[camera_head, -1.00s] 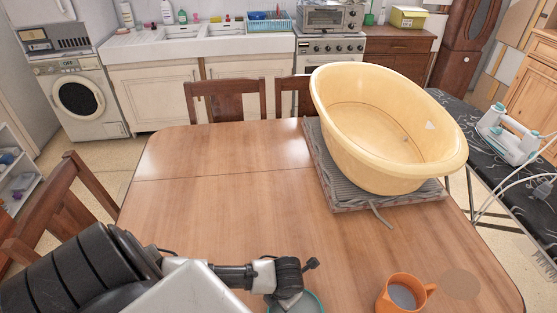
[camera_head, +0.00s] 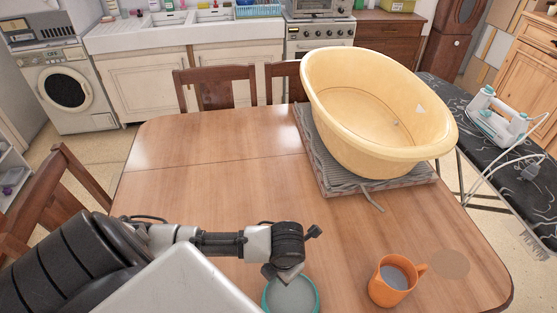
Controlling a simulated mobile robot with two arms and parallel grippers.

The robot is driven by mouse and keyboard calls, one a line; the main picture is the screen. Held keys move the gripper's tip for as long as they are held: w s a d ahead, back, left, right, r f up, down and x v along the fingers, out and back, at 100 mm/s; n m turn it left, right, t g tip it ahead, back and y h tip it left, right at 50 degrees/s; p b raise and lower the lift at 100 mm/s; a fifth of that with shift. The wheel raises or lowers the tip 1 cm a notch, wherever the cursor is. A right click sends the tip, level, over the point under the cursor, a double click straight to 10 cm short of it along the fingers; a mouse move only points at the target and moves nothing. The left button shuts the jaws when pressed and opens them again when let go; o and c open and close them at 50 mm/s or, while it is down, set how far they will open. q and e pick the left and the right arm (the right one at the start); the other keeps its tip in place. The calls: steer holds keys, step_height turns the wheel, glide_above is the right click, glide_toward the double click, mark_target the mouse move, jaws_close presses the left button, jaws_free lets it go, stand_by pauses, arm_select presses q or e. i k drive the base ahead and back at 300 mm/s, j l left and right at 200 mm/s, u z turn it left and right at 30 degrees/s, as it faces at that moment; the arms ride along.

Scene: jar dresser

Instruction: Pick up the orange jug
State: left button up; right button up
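The orange jug (camera_head: 379,289) stands upright on the wooden table at the lower right, with its handle to the right and a greyish inside. My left arm comes in from the left. Its gripper (camera_head: 284,275) points down over a teal-rimmed round container (camera_head: 291,298), left of the jug and apart from it. The fingers are small and foreshortened, so I cannot tell whether they are open or whether they touch the container. My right gripper is not in view.
A large yellow tub (camera_head: 345,150) rests on a grey ribbed mat (camera_head: 330,178) at the table's back right. The middle and left of the wooden table (camera_head: 210,180) are clear. An ironing board (camera_head: 450,105) stands to the right.

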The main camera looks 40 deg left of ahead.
mark_target(395, 276)
steer(key=k+l, duration=0.8)
steer(key=l, duration=0.1)
